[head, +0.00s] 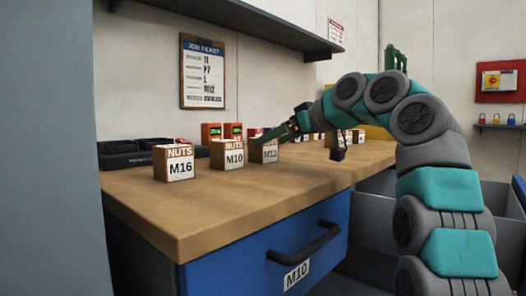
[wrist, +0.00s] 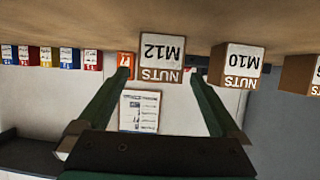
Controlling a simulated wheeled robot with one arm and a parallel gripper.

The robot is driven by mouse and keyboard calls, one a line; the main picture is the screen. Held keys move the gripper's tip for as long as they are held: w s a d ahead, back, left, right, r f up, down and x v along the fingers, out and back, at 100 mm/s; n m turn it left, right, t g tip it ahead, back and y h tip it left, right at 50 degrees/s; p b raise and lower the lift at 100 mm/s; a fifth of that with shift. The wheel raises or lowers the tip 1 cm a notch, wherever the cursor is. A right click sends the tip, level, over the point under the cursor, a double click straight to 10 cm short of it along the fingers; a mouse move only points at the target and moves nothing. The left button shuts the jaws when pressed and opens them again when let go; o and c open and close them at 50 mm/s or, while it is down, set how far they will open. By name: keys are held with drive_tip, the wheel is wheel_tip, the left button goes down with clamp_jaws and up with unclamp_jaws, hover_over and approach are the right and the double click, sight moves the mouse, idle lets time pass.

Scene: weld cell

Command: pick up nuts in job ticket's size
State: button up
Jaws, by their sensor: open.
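Three boxes marked NUTS stand in a row on the wooden bench: M16 (head: 178,165), M10 (head: 229,156) and M12 (head: 266,154). The job ticket (head: 203,75) hangs on the wall behind; its small print seems to include M12. My gripper (head: 268,139) is at the M12 box, partly covering its top. The wrist view is upside down. There my open gripper (wrist: 158,77) has the M12 box (wrist: 161,58) ahead, between the fingertips; contact cannot be told. The M10 box (wrist: 237,65) is beside it.
Black trays (head: 135,152) and red-orange units (head: 222,131) stand behind the boxes. More small boxes (wrist: 66,58) line the bench further along. A shelf (head: 240,22) overhangs. A blue drawer (head: 265,255) marked M10 is below. The bench front is clear.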

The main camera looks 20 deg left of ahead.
drive_tip(key=p+x, duration=0.1)
drive_tip(key=x, duration=0.3)
drive_tip(key=shift+w+a, duration=0.15)
drive_tip(key=shift+a, duration=0.2)
clamp_jaws()
idle(0.5)
